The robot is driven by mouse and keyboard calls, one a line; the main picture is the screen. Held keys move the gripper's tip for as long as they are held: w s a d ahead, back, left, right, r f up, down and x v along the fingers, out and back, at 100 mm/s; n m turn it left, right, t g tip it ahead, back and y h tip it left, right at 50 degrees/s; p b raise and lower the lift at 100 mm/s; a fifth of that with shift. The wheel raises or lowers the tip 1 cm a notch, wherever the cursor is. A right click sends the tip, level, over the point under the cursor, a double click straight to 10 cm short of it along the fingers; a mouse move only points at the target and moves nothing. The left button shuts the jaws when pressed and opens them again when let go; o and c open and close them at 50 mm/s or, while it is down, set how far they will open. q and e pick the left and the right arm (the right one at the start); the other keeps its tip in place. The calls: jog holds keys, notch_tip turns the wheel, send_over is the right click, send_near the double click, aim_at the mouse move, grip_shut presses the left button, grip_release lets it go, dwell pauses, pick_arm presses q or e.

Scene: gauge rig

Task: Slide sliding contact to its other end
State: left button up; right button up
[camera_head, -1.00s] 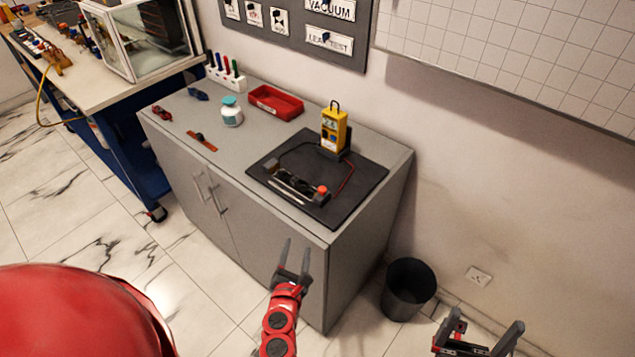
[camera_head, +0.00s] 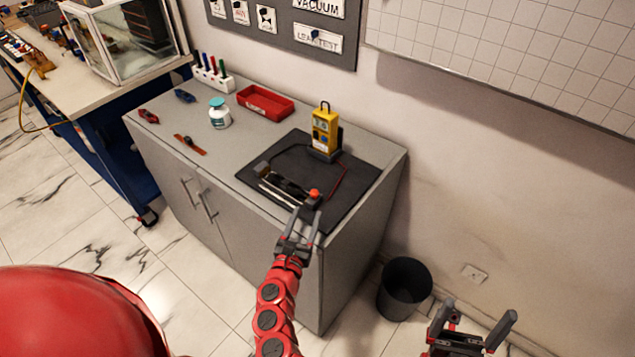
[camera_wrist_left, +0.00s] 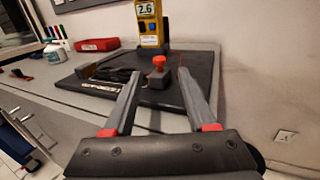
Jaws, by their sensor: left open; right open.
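The sliding contact (camera_head: 314,195) is a dark block with a red-orange knob. It sits at the right end of a rheostat (camera_head: 285,186) with pale rods, on a black mat (camera_head: 348,190). In the left wrist view the sliding contact (camera_wrist_left: 158,77) shows ahead, between the two fingers. My left gripper (camera_head: 305,220) is open at the cabinet's front edge, just short of the sliding contact; whether it touches is unclear. It also shows open in the left wrist view (camera_wrist_left: 160,100). My right gripper (camera_head: 479,322) is open and empty at the lower right, away from the cabinet.
A yellow meter (camera_head: 325,132) stands behind the rheostat, with a red wire running to it. A red tray (camera_head: 265,102), a white jar (camera_head: 219,114) and a marker holder (camera_head: 212,77) stand to the left. A black bin (camera_head: 405,289) stands on the floor at right.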

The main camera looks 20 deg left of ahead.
aim_at(314, 197)
pick_arm(q)
jog(key=w, duration=1.2)
jog(key=shift+a, duration=0.3)
jog(key=shift+c, duration=0.4)
grip_shut()
